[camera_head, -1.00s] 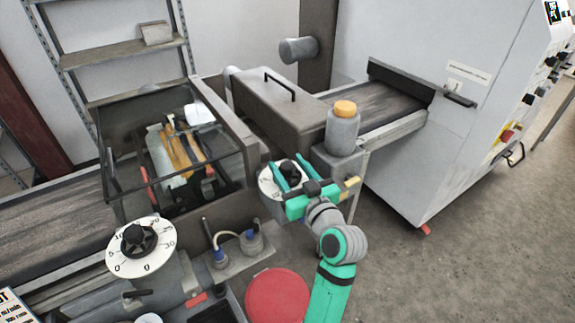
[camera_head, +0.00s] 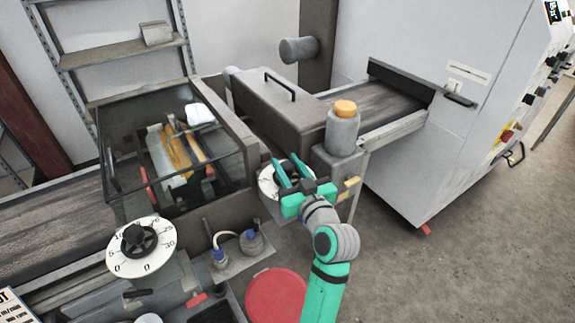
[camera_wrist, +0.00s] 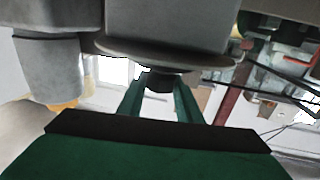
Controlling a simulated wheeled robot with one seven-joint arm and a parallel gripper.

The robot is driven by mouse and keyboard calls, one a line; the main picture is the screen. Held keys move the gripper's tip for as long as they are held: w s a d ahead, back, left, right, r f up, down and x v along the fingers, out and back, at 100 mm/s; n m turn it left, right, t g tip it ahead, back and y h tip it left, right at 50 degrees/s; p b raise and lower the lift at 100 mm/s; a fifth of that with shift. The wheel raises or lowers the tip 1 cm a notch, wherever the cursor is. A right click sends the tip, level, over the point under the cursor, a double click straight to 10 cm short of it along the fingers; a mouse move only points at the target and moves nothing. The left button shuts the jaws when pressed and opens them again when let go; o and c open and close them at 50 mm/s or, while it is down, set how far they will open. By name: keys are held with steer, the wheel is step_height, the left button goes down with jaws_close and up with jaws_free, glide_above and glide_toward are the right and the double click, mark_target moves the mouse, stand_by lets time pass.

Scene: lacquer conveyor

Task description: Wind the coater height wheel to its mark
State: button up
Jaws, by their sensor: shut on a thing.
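A white numbered dial wheel (camera_head: 266,184) with a dark centre knob sits on the machine's front, right of the glass-covered section. My gripper (camera_head: 287,164) reaches in front of this wheel, its two green fingers on either side of the knob. In the wrist view the fingers (camera_wrist: 160,94) are closed around the dark knob (camera_wrist: 158,83), with the disc's edge (camera_wrist: 112,48) just beyond. The gripper hides much of the dial face, so its mark and reading cannot be made out. A second white dial (camera_head: 120,262) with a black knob, numbered up to 30, stands at lower left, untouched.
A grey bottle with an orange cap (camera_head: 343,130) stands close right of my gripper. Hose fittings (camera_head: 252,243) and a red round lid (camera_head: 276,297) lie below left. The glass cover (camera_head: 128,130) is to the left. Open floor (camera_head: 450,270) lies to the right.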

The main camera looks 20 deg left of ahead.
steer(key=m+t+h, duration=0.1)
steer(key=m+h, duration=0.1)
steer(key=h, duration=0.1)
steer(key=m+t+h, duration=0.2)
steer(key=h, duration=0.1)
steer(key=shift+s+a+m+t, duration=0.1)
steer(key=shift+a+m+t, duration=0.05)
steer(key=shift+m+t, duration=0.15)
steer(key=m+h, duration=0.2)
steer(key=h, duration=0.1)
steer(key=m+t+h, duration=0.1)
steer(key=m+h, duration=0.1)
steer(key=h, duration=0.2)
steer(key=shift+m, duration=0.3)
steer(key=m+g+h, duration=0.1)
steer(key=m+h, duration=0.1)
steer(key=h, duration=0.1)
steer(key=m+g+h, duration=0.1)
steer(key=m+h, duration=0.1)
steer(key=h, duration=0.2)
steer(key=shift+m, duration=0.4)
steer(key=m+g+h, duration=0.4)
steer(key=g+h, duration=0.1)
steer(key=h, duration=0.1)
steer(key=shift+m, duration=0.4)
steer(key=shift+f+h, duration=0.1)
steer(key=shift+h, duration=0.2)
steer(key=shift+d, duration=0.2)
steer(key=o, duration=1)
steer(key=shift+o, duration=0.2)
